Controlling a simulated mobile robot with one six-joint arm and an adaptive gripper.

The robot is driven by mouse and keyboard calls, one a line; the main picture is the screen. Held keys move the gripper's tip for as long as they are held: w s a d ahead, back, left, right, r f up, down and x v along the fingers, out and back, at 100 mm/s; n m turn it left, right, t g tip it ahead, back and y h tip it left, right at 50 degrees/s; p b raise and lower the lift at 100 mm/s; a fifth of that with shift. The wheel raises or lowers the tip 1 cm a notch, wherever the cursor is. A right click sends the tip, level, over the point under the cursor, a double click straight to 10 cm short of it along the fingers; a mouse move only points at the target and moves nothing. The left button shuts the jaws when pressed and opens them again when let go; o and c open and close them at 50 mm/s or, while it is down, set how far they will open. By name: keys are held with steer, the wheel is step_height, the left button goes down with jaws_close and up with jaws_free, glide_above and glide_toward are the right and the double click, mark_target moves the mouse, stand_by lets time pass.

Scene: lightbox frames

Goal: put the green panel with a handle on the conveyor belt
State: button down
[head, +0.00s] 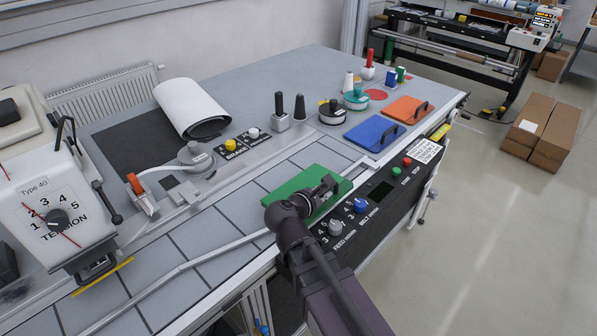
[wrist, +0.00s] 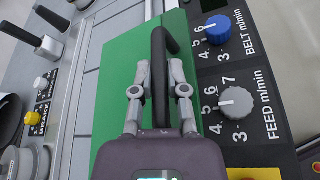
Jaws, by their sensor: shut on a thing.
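The green panel (head: 292,188) lies flat over the near edge of the grey conveyor belt (head: 200,238), beside the black control strip. I cannot tell whether it touches the belt or hangs just above it. My gripper (head: 326,186) is shut on the panel's black handle. In the wrist view, the fingers of my gripper (wrist: 160,88) close on both sides of the handle (wrist: 163,45), with the green panel (wrist: 112,110) beneath. My gripper and arm hide part of the panel in the head view.
A blue panel (head: 368,134) and an orange panel (head: 400,108) with handles lie to the back right. The control strip's blue knob (head: 361,206) and grey knob (head: 335,228) are close to my arm. A white tension unit (head: 50,200) stands at the left. The belt's left stretch is clear.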

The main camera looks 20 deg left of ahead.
mark_target(309, 169)
steer(key=w+a, duration=0.2)
steer(key=w, duration=0.2)
steer(key=w+a+f+b, duration=0.1)
steer(key=w+a, duration=0.2)
steer(key=w, duration=0.1)
steer(key=w+a, duration=0.2)
steer(key=w, duration=0.2)
steer(key=shift+w+a+f, duration=0.2)
steer(key=shift+w+a, duration=0.1)
steer(key=shift+w+a, duration=0.3)
steer(key=shift+w, duration=0.2)
step_height(309, 169, down, 4)
steer(key=b, duration=0.4)
steer(key=shift+r, duration=0.15)
steer(key=c, duration=0.7)
jaws_free()
steer(key=shift+o, duration=0.2)
steer(key=shift+a+r, duration=0.1)
